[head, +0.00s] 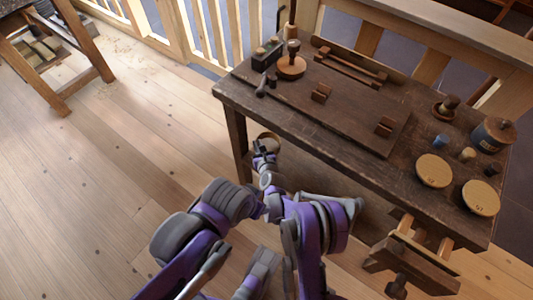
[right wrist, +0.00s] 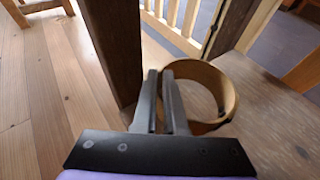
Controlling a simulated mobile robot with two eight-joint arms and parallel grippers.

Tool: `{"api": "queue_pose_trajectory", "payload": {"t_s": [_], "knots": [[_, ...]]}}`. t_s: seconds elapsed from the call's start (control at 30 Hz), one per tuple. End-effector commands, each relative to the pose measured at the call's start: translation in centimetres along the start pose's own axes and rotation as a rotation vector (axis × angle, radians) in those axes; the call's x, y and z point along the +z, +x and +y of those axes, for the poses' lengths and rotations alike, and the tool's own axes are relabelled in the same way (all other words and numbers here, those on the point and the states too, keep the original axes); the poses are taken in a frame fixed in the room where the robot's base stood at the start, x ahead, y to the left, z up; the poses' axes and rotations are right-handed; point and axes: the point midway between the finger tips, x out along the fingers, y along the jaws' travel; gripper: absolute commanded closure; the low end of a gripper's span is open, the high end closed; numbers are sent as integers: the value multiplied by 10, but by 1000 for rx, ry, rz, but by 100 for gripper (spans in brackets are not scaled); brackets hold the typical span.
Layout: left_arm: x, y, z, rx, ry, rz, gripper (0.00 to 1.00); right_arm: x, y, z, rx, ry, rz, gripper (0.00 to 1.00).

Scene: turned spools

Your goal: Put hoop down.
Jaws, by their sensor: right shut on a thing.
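My right gripper (head: 262,150) is shut on a hoop (head: 268,138), a thin light-brown wooden ring. The fingers (right wrist: 166,108) grip the near left part of the ring in the right wrist view, where its open middle shows and the hoop (right wrist: 232,88) looks tilted. The hoop is by the front left leg of the dark workbench (head: 330,118), below its top. A brown board (right wrist: 268,130) lies beneath it in the wrist view; I cannot tell whether they touch. I cannot make out my left gripper.
The bench leg (right wrist: 112,45) stands close left of the hoop. On the bench top are two round discs (head: 433,171), a lidded jar (head: 493,134), a small blue cup (head: 440,141) and wooden tools. A pale railing (head: 205,35) runs behind. The plank floor at left is open.

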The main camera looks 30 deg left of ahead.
Motion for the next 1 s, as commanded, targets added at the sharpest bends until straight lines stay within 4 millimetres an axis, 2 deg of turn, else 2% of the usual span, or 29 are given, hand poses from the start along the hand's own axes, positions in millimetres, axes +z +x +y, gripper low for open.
{"api": "queue_pose_trajectory", "payload": {"t_s": [0.03, 0.1, 0.27, 0.5, 0.87, 0.9, 1.0], "knots": [[1, 6, 0, 0, 0, -2, 43, -12, 5, -1, 0, 1, 0, 100], [2, 8, 0, 0, 0, -2, 43, -20, 8, -1, 0, 0, 0, 100], [3, 11, 0, 0, 0, -3, 43, -30, 12, -1, 0, -1, 0, 100], [5, 22, 0, 0, 0, -6, 43, -60, 23, -2, 0, 1, 0, 100], [5, 23, 0, 0, 0, -6, 43, -64, 24, -2, 0, 0, 0, 100], [5, 22, 0, 0, 0, -6, 43, -63, 24, -2, 0, 0, 0, 84], [5, 22, 0, 0, 0, -6, 43, -63, 24, -2, 0, 0, 0, 66]]}}
